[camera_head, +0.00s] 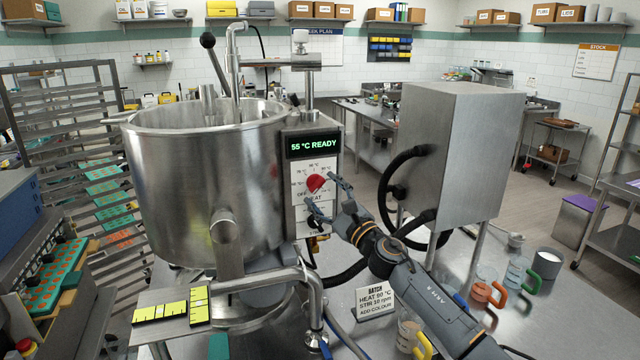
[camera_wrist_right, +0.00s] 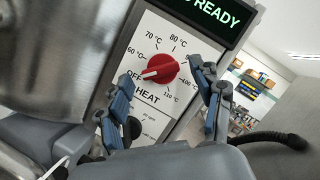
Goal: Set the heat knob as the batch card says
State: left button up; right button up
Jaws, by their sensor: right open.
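The red heat knob (camera_head: 316,182) is on the kettle's white control panel (camera_head: 301,193). In the right wrist view the knob (camera_wrist_right: 161,69) has a white pointer line aimed to the lower left, at OFF. Its scale runs from OFF through 60, 70 and 80 °C, with 80 near the top, to 110 °C. The batch card (camera_head: 375,303) on the table reads HEAT 80 °C, STIR 10 rpm, ADD COLOUR. My right gripper (camera_head: 323,196) is open, its blue-padded fingers (camera_wrist_right: 163,88) on either side of the knob and not visibly touching it. My left gripper is out of view.
The display (camera_head: 314,145) above the knob reads 55 °C READY. A darker knob (camera_wrist_right: 132,127) sits below the heat knob. The steel kettle (camera_head: 190,190) stands left, a steel cabinet (camera_head: 440,150) with black hoses right. Jugs with coloured handles (camera_head: 482,291) stand at the lower right.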

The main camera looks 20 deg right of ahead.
jog(key=shift+x, duration=0.9)
